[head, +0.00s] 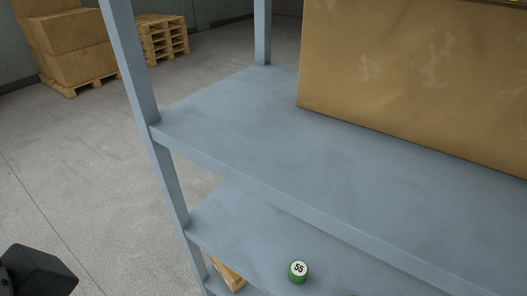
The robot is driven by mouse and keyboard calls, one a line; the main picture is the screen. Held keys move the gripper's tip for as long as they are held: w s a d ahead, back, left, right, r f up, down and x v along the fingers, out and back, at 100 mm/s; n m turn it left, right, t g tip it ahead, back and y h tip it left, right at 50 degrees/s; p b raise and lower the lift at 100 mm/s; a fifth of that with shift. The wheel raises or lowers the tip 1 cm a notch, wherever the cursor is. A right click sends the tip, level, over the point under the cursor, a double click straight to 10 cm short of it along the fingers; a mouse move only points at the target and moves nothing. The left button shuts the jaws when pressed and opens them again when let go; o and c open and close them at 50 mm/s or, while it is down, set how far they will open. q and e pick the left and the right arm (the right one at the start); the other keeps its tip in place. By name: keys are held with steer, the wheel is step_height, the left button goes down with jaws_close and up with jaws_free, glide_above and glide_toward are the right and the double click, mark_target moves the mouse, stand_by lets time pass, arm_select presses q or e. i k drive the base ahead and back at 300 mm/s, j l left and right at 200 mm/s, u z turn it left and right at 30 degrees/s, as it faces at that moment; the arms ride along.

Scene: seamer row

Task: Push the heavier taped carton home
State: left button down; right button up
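A large brown carton (400,85) stands on the upper shelf (250,140) at the right. Its top and right side run out of the picture. A strip of yellow and black shows at its top right edge, cut off by the frame. Bare shelf lies in front of the carton and to its left. I cannot tell the carton's weight. A dark part (40,270) at the lower left corner is mine; its fingertips are not visible. My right gripper is not in view.
A green roll or can marked 55 (299,272) stands on the lower shelf (255,240). The rack's grey-blue post (145,95) rises at the left. Stacked cartons (65,45) and wooden pallets (162,38) stand behind. Open concrete floor lies left of the rack.

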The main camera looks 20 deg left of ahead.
mark_target(235, 282)
steer(key=j+z, duration=0.3)
steer(key=j, duration=0.2)
steer(key=j+z, duration=0.3)
steer(key=j, duration=0.2)
steer(key=k+j+z, duration=0.1)
steer(key=j+z, duration=0.2)
steer(key=j, duration=0.2)
steer(key=k+j+z, duration=0.1)
steer(key=j+z, duration=0.2)
steer(key=j, duration=0.2)
steer(key=k+j+z, duration=0.3)
steer(key=j+z, duration=0.3)
steer(key=j, duration=0.25)
steer(key=j+z, duration=0.3)
steer(key=j, duration=0.25)
steer(key=k+j+z, duration=0.1)
steer(key=j+z, duration=0.2)
steer(key=j, duration=0.2)
steer(key=k+j+z, duration=0.1)
steer(key=j+z, duration=0.25)
steer(key=j, duration=0.15)
